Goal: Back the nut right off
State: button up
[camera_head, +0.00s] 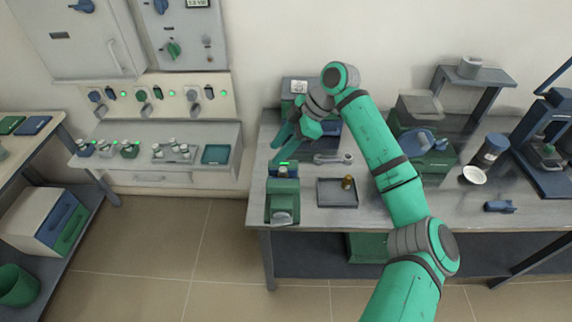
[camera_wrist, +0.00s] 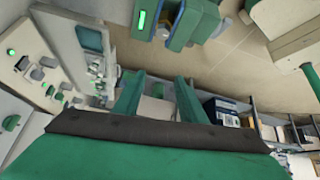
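A green and blue vise (camera_head: 283,195) stands at the left front edge of the workbench. A small stud or nut (camera_head: 283,171) shows at its jaws beside a lit green indicator, too small to make out clearly. The vise also shows upside down at the top of the wrist view (camera_wrist: 187,22). A brass-coloured piece (camera_head: 348,183) stands in a grey tray (camera_head: 326,199) right of the vise. A wrench (camera_head: 334,158) lies behind the tray. My gripper (camera_head: 279,150) is above the bench behind the vise; in the wrist view its fingers (camera_wrist: 158,97) are apart with nothing between them.
A green machine (camera_head: 424,150) stands right of my arm, with a dark cylinder (camera_head: 490,150) and white dish (camera_head: 474,175) beyond. A ledge with small fittings and a teal tray (camera_head: 216,154) is left, under a switch panel (camera_head: 160,98). A floor gap separates ledge and bench.

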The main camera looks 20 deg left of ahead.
jog(key=m+t+h, duration=0.1)
jog(key=m+h, duration=0.1)
send_near(284, 169)
notch_tip(284, 169, up, 3)
jog(key=x, duration=0.7)
jog(key=d+x, duration=0.1)
jog(key=x, duration=0.2)
jog(key=shift+w+a+f, duration=0.1)
jog(key=shift+a+f, duration=0.1)
jog(key=shift+f, duration=0.3)
grip_shut()
